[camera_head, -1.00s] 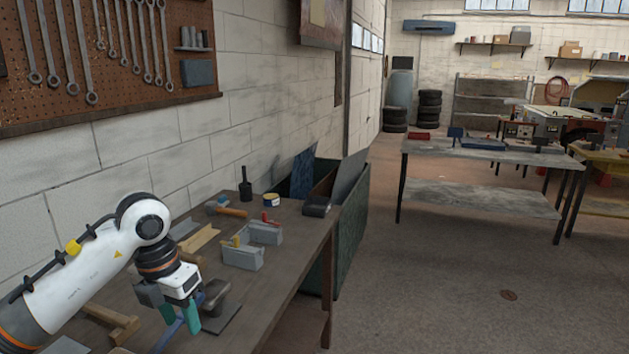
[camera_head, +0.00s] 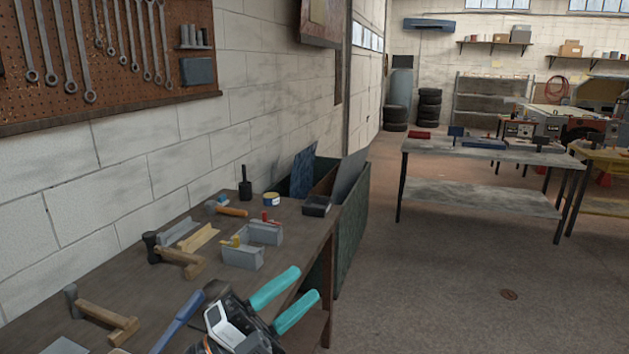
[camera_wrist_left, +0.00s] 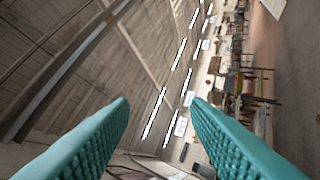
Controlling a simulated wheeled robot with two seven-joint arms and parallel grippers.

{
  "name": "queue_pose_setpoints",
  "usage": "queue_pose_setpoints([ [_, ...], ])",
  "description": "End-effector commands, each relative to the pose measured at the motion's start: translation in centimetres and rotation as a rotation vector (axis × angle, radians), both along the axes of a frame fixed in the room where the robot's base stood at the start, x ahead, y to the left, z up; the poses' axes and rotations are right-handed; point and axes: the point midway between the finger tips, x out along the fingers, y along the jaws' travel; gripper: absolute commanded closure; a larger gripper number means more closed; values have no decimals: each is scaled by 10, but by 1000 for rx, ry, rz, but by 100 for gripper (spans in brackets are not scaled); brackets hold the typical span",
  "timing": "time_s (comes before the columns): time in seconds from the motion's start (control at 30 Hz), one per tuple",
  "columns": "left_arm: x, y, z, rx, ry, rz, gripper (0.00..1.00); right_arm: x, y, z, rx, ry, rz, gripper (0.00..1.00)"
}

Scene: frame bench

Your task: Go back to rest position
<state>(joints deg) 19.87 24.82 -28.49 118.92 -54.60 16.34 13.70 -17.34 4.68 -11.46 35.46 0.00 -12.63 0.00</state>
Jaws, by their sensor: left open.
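My left gripper (camera_head: 294,299) is at the bottom middle of the head view, in front of the workbench's right edge. Its two teal fingers are spread apart with nothing between them, pointing up and to the right. In the left wrist view the open fingers (camera_wrist_left: 160,115) frame the ceiling and the far room, with no object between them. The white arm is mostly out of the head view. My right gripper does not show in either view.
The workbench (camera_head: 180,292) holds wooden-handled tools (camera_head: 103,316), a blue-handled tool (camera_head: 180,320), grey blocks (camera_head: 243,256) and a small tin (camera_head: 271,199). A green bin (camera_head: 350,225) stands at its far end. The floor (camera_head: 450,290) to the right is clear.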

Motion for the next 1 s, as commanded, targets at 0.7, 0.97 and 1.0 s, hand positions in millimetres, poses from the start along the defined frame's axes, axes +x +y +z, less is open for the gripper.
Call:
queue_pose_setpoints([
  [0.7, -124, 179, -308, -608, 1774, 1053, 57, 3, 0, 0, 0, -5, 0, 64],
  [0.97, -201, 176, -340, -528, 2091, 1150, 57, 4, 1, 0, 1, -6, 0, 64],
  [1.0, -212, 175, -343, -514, 2135, 1161, 57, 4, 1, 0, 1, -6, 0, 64],
])
